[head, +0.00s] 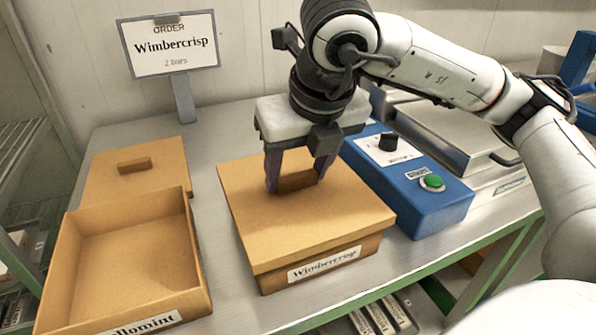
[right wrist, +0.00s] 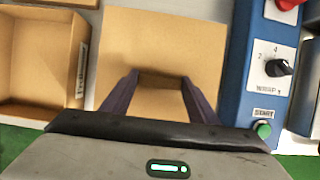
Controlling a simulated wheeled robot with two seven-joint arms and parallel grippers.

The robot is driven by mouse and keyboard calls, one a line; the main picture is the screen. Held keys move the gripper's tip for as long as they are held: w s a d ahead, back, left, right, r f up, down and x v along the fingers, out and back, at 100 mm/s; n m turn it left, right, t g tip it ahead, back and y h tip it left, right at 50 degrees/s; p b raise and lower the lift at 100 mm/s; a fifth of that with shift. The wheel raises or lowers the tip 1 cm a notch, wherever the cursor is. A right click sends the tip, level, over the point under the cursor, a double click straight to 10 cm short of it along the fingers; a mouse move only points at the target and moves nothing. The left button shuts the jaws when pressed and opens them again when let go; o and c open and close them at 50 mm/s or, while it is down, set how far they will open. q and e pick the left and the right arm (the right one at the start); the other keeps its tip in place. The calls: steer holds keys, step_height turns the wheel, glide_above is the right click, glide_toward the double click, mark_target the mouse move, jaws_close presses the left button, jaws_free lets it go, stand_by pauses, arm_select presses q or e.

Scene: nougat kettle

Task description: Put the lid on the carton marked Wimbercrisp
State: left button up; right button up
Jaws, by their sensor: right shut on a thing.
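The Wimbercrisp carton (head: 335,271) stands in the middle of the table, its name on the front label. Its brown cardboard lid (head: 240,205) lies over the carton's top and covers the opening. The right gripper (head: 297,183) is shut on the raised grip block of this lid. In the right wrist view, the lid (right wrist: 190,45) lies under the fingers (right wrist: 160,85). Whether the lid is fully seated cannot be told. My left gripper is not in view.
An open, empty carton (head: 190,265) with a partly cut-off label stands to the left. Another lid (head: 105,180) with a grip block lies behind it. A blue control box (head: 440,205) with a dial and green button stands close on the right. An order sign (head: 172,62) reads Wimbercrisp, 2 bars.

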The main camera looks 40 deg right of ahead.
steer(key=shift+f+b, duration=0.25)
steer(key=shift+b, duration=0.35)
stand_by(0.7)
steer(key=shift+f+b, duration=0.15)
steer(key=shift+b, duration=0.15)
steer(key=shift+f, duration=0.1)
stand_by(0.5)
steer(key=shift+f+b, duration=0.1)
steer(key=shift+b, duration=0.3)
steer(key=o, duration=1.5)
